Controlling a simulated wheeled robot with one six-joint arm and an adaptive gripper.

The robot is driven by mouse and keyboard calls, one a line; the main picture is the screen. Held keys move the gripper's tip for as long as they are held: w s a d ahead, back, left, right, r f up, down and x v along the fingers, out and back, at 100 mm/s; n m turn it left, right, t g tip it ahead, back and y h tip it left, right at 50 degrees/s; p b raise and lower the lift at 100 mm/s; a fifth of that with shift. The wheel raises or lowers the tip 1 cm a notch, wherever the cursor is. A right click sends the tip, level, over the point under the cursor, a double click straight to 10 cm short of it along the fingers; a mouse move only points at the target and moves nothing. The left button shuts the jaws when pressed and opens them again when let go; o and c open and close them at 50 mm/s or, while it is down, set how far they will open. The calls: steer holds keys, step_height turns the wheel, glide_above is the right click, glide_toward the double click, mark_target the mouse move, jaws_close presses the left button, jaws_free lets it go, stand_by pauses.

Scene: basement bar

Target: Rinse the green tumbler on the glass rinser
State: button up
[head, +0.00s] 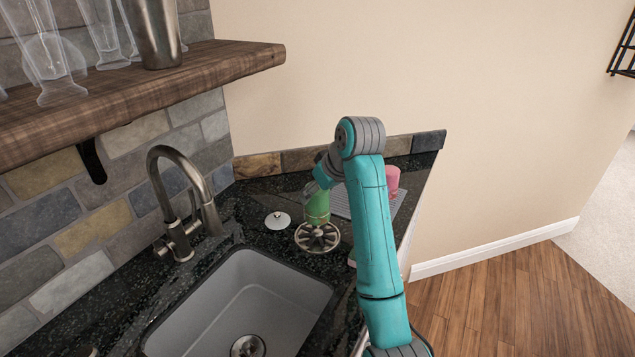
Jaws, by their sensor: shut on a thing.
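The green tumbler (316,212) is in the middle of the head view, just behind and above the glass rinser (317,238). The rinser is a round, spoked metal piece on the dark counter behind the sink. My gripper (319,191) is shut on the green tumbler, and my teal arm reaches in from the lower right. The fingertips are small and partly hidden by my arm. I cannot tell whether the tumbler's rim touches the rinser or hangs just above it, nor which way up it is.
A pink cup (392,179) stands on a ribbed grey mat (400,200) behind my arm. A small white round item (277,220) lies left of the rinser. The sink (240,305) and faucet (180,205) are in front and left. A wooden shelf (150,85) with glassware overhangs the left.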

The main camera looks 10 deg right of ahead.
steer(key=shift+f, duration=2.5)
steer(key=shift+f, duration=0.65)
stand_by(0.7)
steer(key=shift+r, duration=3.6)
